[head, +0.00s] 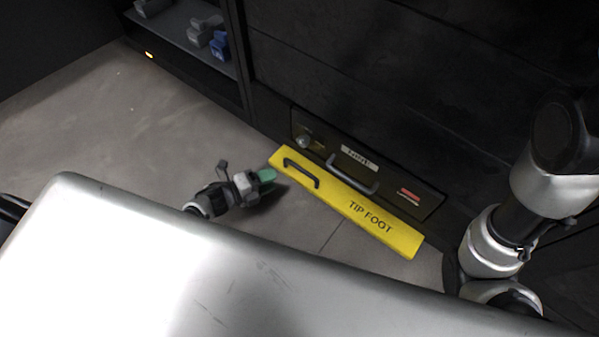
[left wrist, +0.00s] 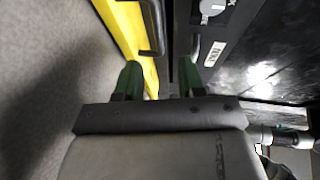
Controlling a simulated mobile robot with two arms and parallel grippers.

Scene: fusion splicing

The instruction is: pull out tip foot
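The tip foot (head: 345,203) is a yellow bar lettered "TIP FOOT" along the foot of the dark cabinet, with a black handle (head: 301,173) near its left end. My left gripper (head: 266,176) has green fingertips and is near the bar's left end, just left of that handle. In the left wrist view the two green fingers of the gripper (left wrist: 160,75) stand apart with nothing between them. The yellow bar (left wrist: 125,25) and its black handle (left wrist: 152,30) show ahead of the gap, apart from the fingers. My right gripper is out of view.
A dark drawer front with a handle (head: 352,178), a knob (head: 303,140), a white label and a red label is just behind the bar. A shelf (head: 180,32) with grey and blue items stands upper left. Grey floor (head: 130,120) is clear at left.

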